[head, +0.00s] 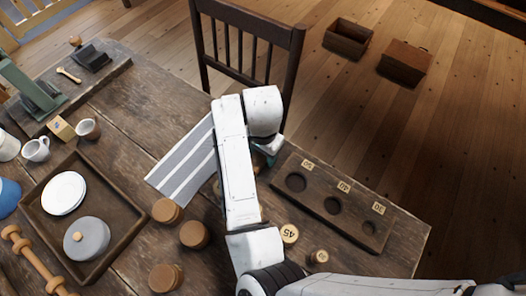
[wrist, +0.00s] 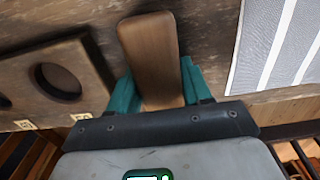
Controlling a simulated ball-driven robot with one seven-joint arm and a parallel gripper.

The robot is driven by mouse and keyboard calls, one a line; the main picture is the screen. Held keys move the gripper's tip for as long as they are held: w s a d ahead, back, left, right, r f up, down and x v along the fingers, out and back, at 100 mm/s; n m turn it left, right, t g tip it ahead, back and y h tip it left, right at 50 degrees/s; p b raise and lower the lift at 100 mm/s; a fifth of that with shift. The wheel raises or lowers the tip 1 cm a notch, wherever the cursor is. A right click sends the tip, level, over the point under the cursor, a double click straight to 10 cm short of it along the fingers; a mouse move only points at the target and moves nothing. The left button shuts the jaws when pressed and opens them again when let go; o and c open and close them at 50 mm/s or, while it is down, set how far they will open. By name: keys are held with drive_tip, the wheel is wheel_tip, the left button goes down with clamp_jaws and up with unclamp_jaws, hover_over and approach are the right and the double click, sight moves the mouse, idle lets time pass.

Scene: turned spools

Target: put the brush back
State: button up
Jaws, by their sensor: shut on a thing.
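My gripper (wrist: 158,88) has teal fingers on either side of a brown wooden piece with a rounded end, which I take to be the brush (wrist: 148,40). It is shut on this piece, and no bristles show. In the wrist view the piece is over the wooden table, between the holed board and the striped cloth. In the head view my arm hides most of my gripper; only a bit of teal (head: 270,146) shows near the table's far edge. The brush is hidden there.
A dark board (head: 320,201) with numbered round holes lies right of my arm. A striped cloth (head: 186,160) lies left. Several turned spools (head: 194,235) stand near. A tray (head: 124,222) holds a plate and a grey lidded pot. A chair (head: 249,22) stands beyond the table edge.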

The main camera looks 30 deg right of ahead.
drive_tip(key=o, duration=1)
drive_tip(key=shift+f, duration=0.1)
wheel_tip(320, 180, up, 11)
drive_tip(key=shift+r, duration=0.1)
drive_tip(key=shift+r+p, duration=0.4)
drive_tip(key=shift+r, duration=0.2)
